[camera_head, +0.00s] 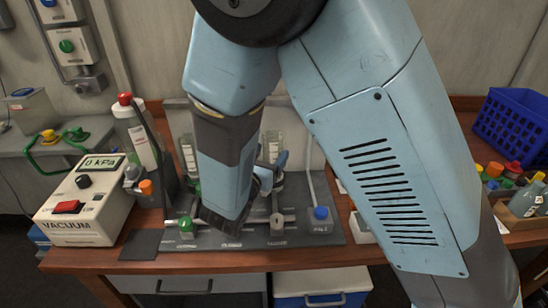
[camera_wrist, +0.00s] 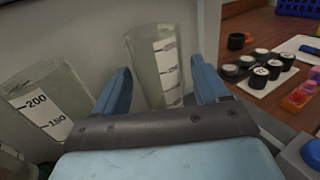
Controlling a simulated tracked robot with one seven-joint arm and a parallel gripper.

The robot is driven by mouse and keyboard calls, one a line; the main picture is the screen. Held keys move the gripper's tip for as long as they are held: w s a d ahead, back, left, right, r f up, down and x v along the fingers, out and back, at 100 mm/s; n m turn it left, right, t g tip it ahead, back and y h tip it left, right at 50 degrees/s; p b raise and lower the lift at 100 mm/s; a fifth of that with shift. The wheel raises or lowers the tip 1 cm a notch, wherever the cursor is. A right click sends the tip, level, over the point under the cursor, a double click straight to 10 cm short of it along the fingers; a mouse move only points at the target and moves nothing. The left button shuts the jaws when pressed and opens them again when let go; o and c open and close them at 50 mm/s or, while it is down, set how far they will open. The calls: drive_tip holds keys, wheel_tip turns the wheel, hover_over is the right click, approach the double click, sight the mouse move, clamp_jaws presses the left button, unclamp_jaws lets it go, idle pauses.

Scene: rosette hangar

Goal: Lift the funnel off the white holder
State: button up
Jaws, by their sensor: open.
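A clear graduated funnel (camera_wrist: 158,60) stands between the two fingers of my gripper (camera_wrist: 162,78) in the wrist view, apparently upright, with a white scale strip on its side. The gripper is open, with a blue finger on either side of the funnel. In the head view the same funnel (camera_head: 272,146) shows partly behind my arm, and my gripper (camera_head: 272,172) is at its lower part.
A second graduated funnel (camera_wrist: 45,100) stands close on the left. The vacuum box (camera_head: 82,205) and a red-capped bottle (camera_head: 135,130) stand left. A blue crate (camera_head: 512,128) is at right.

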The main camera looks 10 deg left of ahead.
drive_tip(key=x, duration=0.5)
drive_tip(key=shift+c, duration=0.3)
drive_tip(key=c, duration=0.7)
drive_tip(key=shift+a, duration=0.1)
